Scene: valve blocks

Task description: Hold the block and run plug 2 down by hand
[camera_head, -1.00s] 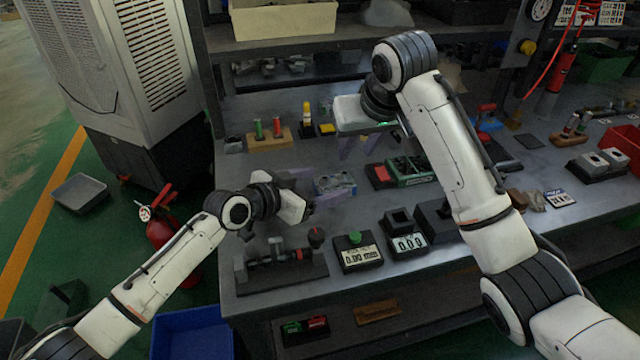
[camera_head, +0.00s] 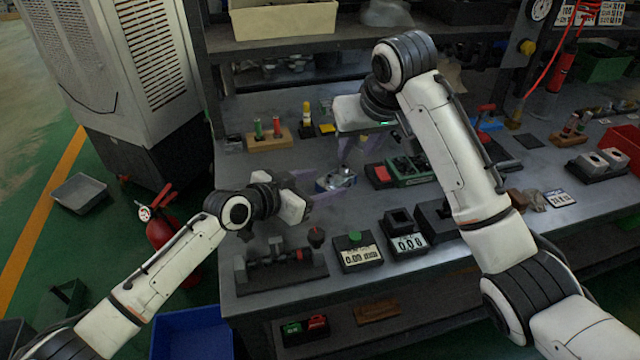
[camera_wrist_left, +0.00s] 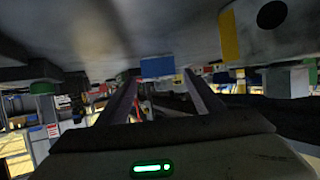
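The small metal valve block (camera_head: 336,179), with blue on its lower side, sits on the bench between my two grippers in the head view. Plug 2 is too small to tell apart on it. My left gripper (camera_head: 312,197) is left of and in front of the block, its purple fingers pointing toward it. In the left wrist view its two fingers (camera_wrist_left: 161,76) are apart, with a blue patch (camera_wrist_left: 157,67) showing between their tips. I cannot tell whether they touch the block. My right gripper (camera_head: 352,150) hangs above and behind the block, fingers down. Its opening is unclear.
A wooden stand (camera_head: 268,139) with red and green plugs is at the back left. A green-and-red tray (camera_head: 405,170) lies right of the block.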

